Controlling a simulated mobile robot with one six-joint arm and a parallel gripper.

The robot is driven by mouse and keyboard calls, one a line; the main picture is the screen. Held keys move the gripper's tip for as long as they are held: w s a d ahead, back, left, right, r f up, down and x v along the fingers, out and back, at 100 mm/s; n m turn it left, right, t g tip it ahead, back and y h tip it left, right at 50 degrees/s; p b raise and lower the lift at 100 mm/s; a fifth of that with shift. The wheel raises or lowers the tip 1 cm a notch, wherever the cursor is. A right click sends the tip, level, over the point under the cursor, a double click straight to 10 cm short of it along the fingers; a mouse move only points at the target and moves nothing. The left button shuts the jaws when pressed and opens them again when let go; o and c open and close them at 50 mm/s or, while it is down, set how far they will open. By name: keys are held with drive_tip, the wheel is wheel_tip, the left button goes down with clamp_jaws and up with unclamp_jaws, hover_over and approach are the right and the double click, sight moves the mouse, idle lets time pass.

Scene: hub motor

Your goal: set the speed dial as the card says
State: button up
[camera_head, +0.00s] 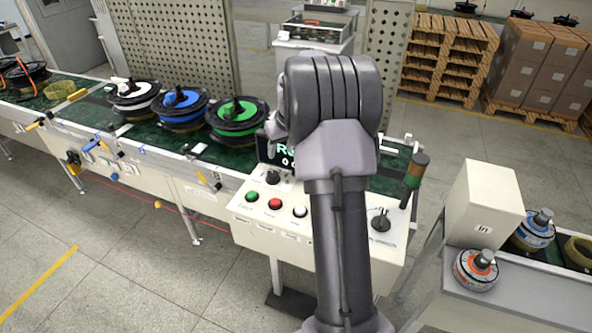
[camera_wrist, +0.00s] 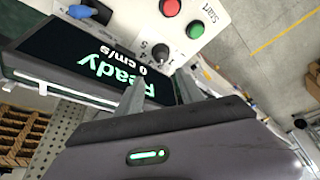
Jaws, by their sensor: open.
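The speed dial (camera_head: 272,177) is a small dark knob on the sloped control panel, just below the display. In the wrist view the dial (camera_wrist: 160,53) lies beyond my fingertips, with number marks beside it. Its pointer setting is too small to read. My gripper (camera_wrist: 161,78) is open and empty, its two fingers apart and pointing towards the dial; I cannot tell the exact gap. In the head view my arm hides the gripper. The display (camera_wrist: 90,62) reads "Ready" and "0 cm/s". I cannot make out a card with a speed setting.
Green (camera_head: 251,195), red (camera_head: 275,203) and white (camera_head: 300,211) buttons sit close below the dial. A larger black rotary switch (camera_head: 380,222) and a signal lamp (camera_head: 414,172) stand at the panel's right. A conveyor (camera_head: 60,108) carries reels at left. A white box marked "In" (camera_head: 484,205) stands right.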

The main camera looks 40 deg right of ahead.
sight(273, 174)
drive_tip(key=b+x, duration=0.2)
drive_tip(key=x, duration=1.3)
drive_tip(key=shift+w+f+b, duration=0.15)
drive_tip(key=shift+f+b, duration=0.25)
drive_tip(key=shift+a, duration=0.1)
clamp_jaws()
